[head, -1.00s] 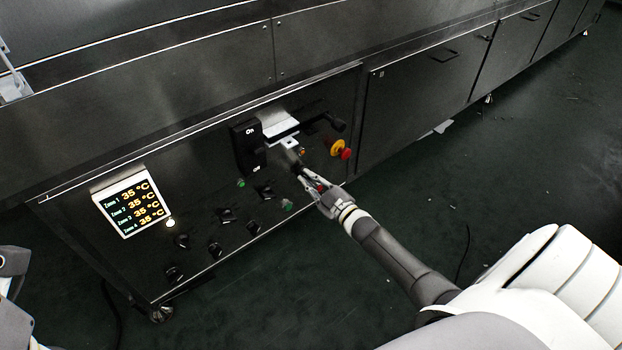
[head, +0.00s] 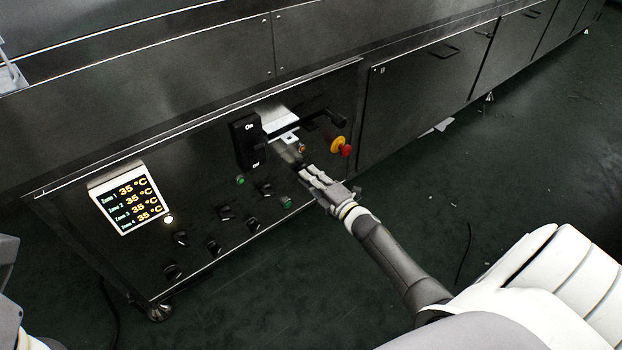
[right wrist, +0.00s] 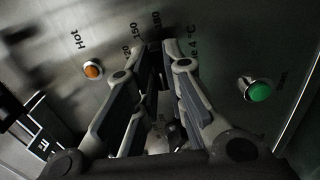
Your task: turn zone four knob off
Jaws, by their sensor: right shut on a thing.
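The dark control panel (head: 215,210) on the dryer's front carries several black knobs. My right gripper (head: 303,170) reaches its upper right part, and its fingers hide what is between them. In the right wrist view my right gripper (right wrist: 160,72) has its fingertips closed together on a dark piece against the panel, beside a scale with 120 and 150 and a partly covered label ending in "4 °C". I take this piece to be the zone four knob, mostly hidden by the fingers; its pointer direction cannot be read. My left gripper does not show.
A black On/Off switch (head: 246,142) and a protruding handle (head: 325,122) are close above my right gripper. A red and yellow emergency button (head: 341,146) is to the right. An orange light (right wrist: 93,70) and a green button (right wrist: 259,90) flank the fingers. The display (head: 131,200) reads 35 °C.

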